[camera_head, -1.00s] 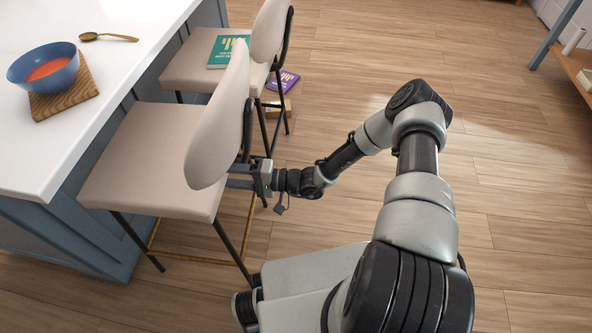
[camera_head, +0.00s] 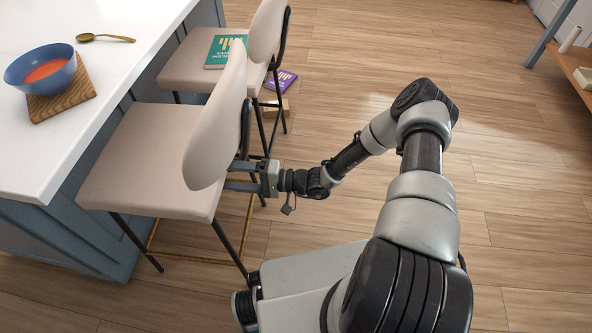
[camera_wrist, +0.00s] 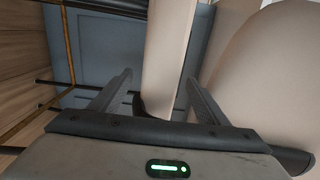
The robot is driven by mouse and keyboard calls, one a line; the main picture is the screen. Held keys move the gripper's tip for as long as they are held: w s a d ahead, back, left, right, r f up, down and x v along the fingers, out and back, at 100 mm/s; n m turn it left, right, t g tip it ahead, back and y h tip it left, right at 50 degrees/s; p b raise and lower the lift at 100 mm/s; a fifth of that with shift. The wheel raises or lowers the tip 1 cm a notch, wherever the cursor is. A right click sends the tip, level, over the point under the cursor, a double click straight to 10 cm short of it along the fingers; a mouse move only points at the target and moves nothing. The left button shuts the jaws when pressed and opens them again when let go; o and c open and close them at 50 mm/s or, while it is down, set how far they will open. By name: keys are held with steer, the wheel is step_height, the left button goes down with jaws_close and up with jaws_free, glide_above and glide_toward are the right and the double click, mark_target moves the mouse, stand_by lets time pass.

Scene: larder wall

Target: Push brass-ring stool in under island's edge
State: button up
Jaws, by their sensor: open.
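The near stool (camera_head: 142,160) has a beige seat and rounded backrest, thin dark legs and a brass foot ring (camera_head: 190,258). It stands upright beside the white-topped island (camera_head: 30,165); its seat lies close to the island's edge, with almost all of its top in view. My gripper (camera_head: 232,176) is open at the backrest's right side, fingertips partly hidden behind it. In the wrist view, a beige part of the stool (camera_wrist: 168,50) shows between the open fingers (camera_wrist: 160,88), with a larger beige part at right. I cannot tell whether the fingers touch it.
A second beige stool (camera_head: 185,70) with a green book (camera_head: 226,52) on it stands beyond. A purple book (camera_head: 283,80) and a small box (camera_head: 277,107) lie near its legs. A blue bowl (camera_head: 40,68) sits on a wooden board on the island.

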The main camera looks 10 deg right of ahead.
steer(key=v, duration=0.9)
steer(key=shift+d, duration=0.4)
steer(key=shift+s, duration=0.15)
